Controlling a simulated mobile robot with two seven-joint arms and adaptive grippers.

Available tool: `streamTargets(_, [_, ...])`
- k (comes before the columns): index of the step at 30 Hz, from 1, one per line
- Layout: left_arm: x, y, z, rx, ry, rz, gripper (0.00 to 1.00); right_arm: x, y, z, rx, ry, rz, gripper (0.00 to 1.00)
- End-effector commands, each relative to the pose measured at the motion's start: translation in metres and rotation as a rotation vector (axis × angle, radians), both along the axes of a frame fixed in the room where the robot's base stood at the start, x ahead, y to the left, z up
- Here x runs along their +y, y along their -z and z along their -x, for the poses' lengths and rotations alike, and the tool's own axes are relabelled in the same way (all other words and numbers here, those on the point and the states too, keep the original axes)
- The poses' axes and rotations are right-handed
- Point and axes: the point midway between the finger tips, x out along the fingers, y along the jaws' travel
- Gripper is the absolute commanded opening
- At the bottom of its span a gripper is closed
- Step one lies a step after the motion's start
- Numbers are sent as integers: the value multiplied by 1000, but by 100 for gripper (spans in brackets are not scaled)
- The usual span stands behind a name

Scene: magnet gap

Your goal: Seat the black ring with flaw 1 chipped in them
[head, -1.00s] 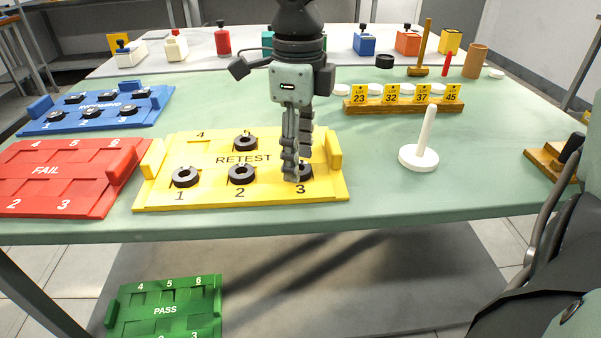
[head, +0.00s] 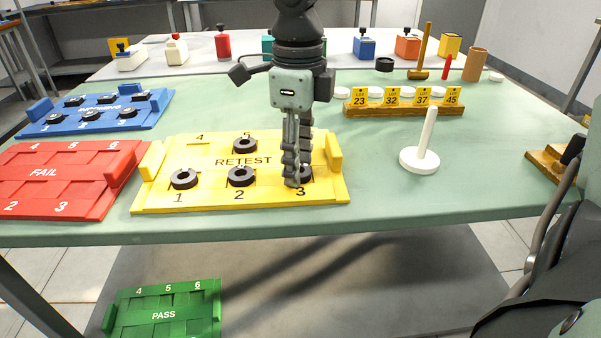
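The yellow RETEST tray (head: 330,193) lies at the front middle of the table. Black rings lie in it: one at place 1 (head: 184,179), one at place 2 (head: 241,176), one behind at place 5 (head: 245,146), and one at place 3 (head: 307,173). My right gripper (head: 297,178) points down at place 3, its fingers covering much of that ring. The fingers overlap in the view, so I cannot tell whether they grip it. No chip can be made out on any ring. My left gripper is out of view.
A red FAIL tray (head: 90,190) and a blue tray (head: 60,127) with several dark rings stand left. A green PASS tray (head: 165,302) is below the table. A white peg stand (head: 420,158) and a yellow numbered rack (head: 405,107) stand right. Table between them is clear.

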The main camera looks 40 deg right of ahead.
Motion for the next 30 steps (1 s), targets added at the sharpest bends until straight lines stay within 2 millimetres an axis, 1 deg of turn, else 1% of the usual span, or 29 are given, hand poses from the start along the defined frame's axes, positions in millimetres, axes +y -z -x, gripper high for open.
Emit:
streamTargets(1, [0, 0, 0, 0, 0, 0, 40, 0, 0, 0, 0, 0, 0, 33])
streamTargets(6, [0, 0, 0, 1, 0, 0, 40, 0, 0, 0, 0, 0, 0, 12])
streamTargets(7, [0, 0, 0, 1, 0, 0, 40, 0, 0, 0, 0, 0, 0, 10])
streamTargets(11, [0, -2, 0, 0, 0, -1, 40, 0, -2, 0, 0, 0, 0, 10])
streamTargets(14, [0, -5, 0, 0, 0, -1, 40, 0, -8, 0, -1, 0, 0, 10])
streamTargets(30, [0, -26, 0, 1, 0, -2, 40, 0, -50, 0, -1, 0, 1, 10])
